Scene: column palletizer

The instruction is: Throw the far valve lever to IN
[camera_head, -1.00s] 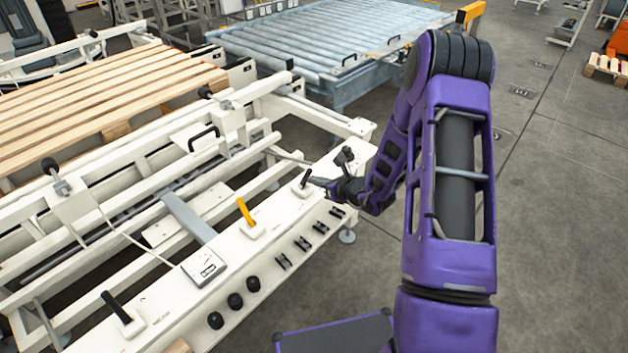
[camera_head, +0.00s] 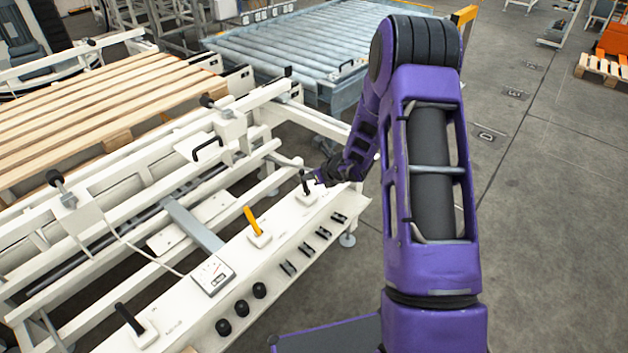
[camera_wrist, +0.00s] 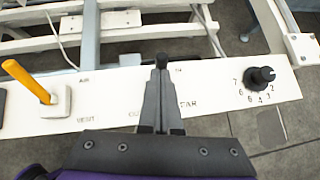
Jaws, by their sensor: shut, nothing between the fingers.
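The far valve lever (camera_head: 305,186) is a black handle on the white panel, at its far end in the head view. It leans toward the frame side, away from the panel's front edge. In the wrist view its dark tip (camera_wrist: 161,61) shows just beyond my fingertips, beside the partly hidden IN label (camera_wrist: 179,70). The FAR label (camera_wrist: 188,103) is to the right, and the OUT label is partly covered. My gripper (camera_wrist: 161,76) is shut and empty, right at the lever on its front side. Its fingers hide the lever's base, so contact is unclear. It shows small in the head view (camera_head: 317,178).
A yellow lever (camera_head: 257,226) stands left of the far lever, and another black lever (camera_head: 129,319) is at the near end. A black knob (camera_wrist: 261,75) is right in the wrist view. White frame rails (camera_head: 262,187) run behind the panel. Open floor (camera_head: 550,240) lies right.

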